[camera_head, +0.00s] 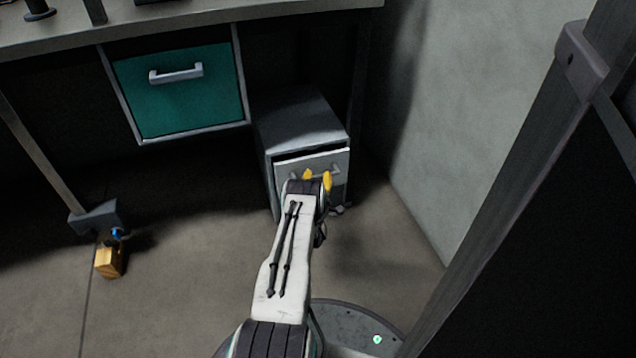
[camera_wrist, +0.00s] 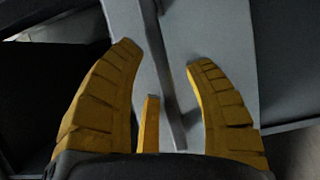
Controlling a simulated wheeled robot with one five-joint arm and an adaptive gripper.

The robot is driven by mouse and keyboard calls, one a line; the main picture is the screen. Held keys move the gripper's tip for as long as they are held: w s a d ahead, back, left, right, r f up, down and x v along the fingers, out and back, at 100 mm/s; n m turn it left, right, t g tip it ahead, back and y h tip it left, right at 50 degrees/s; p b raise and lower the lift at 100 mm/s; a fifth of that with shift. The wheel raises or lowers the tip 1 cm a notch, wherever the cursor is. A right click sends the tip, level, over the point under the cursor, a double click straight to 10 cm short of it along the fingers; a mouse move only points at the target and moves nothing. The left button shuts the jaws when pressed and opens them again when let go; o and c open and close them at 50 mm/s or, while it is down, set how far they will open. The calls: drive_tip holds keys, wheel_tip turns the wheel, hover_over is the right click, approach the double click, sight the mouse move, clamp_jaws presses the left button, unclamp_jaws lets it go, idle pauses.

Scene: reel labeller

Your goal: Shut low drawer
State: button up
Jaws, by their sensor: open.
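The low drawer (camera_head: 312,160) is in a small grey cabinet (camera_head: 300,122) under the desk. Its light grey front stands a little out from the cabinet, with a dark gap along its top edge. My gripper (camera_head: 317,177) is right in front of the drawer front and hides part of it and of its handle. In the wrist view, my gripper (camera_wrist: 163,60) has its yellow fingers spread. The handle bar (camera_wrist: 163,85) lies between the fingers, with space on both sides. I cannot tell whether any finger touches the drawer front (camera_wrist: 212,40).
A teal drawer (camera_head: 180,100) with a pale handle hangs under the desk top (camera_head: 200,20), up and left of the cabinet. A wall (camera_head: 470,110) stands at right. A desk foot (camera_head: 98,217) and a small yellow block (camera_head: 109,262) are at left. Floor between is clear.

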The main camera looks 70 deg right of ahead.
drive_tip(key=shift+w+d, duration=0.1)
drive_tip(key=shift+d, duration=0.2)
drive_tip(key=shift+c, duration=0.4)
clamp_jaws()
idle(0.3)
